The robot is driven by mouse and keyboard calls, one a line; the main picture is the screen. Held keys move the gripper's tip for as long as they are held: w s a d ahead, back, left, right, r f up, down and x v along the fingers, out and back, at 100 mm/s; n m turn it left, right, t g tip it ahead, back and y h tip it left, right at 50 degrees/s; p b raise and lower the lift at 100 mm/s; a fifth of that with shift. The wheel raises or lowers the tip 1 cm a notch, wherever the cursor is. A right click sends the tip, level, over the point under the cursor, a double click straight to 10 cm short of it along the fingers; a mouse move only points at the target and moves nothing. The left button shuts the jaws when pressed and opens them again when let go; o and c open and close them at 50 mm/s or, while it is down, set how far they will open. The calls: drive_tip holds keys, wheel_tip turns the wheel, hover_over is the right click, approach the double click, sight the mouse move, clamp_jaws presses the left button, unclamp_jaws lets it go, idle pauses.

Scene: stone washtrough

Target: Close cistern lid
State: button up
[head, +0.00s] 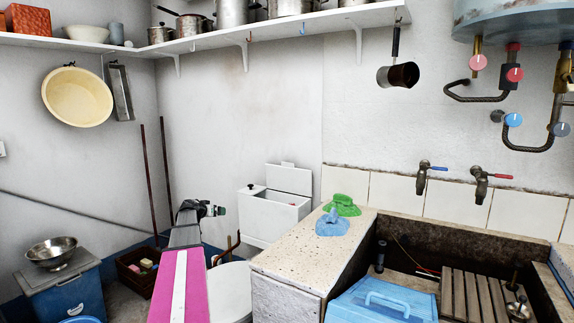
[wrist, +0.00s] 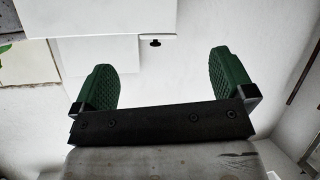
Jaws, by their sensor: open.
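The white cistern (head: 270,218) is on the back wall. Its lid (head: 289,180) stands raised at the back, so the top is open on that side. A small black knob (head: 250,187) shows at the cistern's left end. My gripper (head: 217,210) is left of the cistern, apart from it. In the wrist view my gripper (wrist: 163,82) is open, with its two green fingers spread and nothing between them. There the white cistern (wrist: 105,18) fills the upper left and the knob (wrist: 154,43) shows beyond the fingers.
A stone counter (head: 310,245) with green (head: 343,204) and blue cloths (head: 331,224) lies right of the cistern. A shelf (head: 230,37) with pots runs above. Two thin rods (head: 146,180) lean in the left corner. The wall above the cistern is clear.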

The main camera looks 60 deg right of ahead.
drive_tip(key=s+d+r+m+g+h, duration=0.1)
drive_tip(key=s+d+r+h, duration=0.1)
drive_tip(key=s+d+r, duration=0.6)
drive_tip(key=s+d+r+m+h, duration=0.1)
drive_tip(key=s+d+r+m, duration=0.2)
drive_tip(key=d, duration=0.9)
drive_tip(key=s+d+r+g+h, duration=0.1)
drive_tip(key=s+d+r+h, duration=0.1)
drive_tip(key=s+d+r, duration=0.6)
drive_tip(key=w+d, duration=0.1)
drive_tip(key=d, duration=0.3)
drive_tip(key=d+f, duration=0.1)
drive_tip(key=d, duration=0.3)
drive_tip(key=w+d, duration=0.1)
drive_tip(key=d, duration=0.4)
drive_tip(key=shift+w+f, duration=0.2)
drive_tip(key=shift+w, duration=0.1)
drive_tip(key=c, duration=1.1)
drive_tip(key=shift+a, duration=0.15)
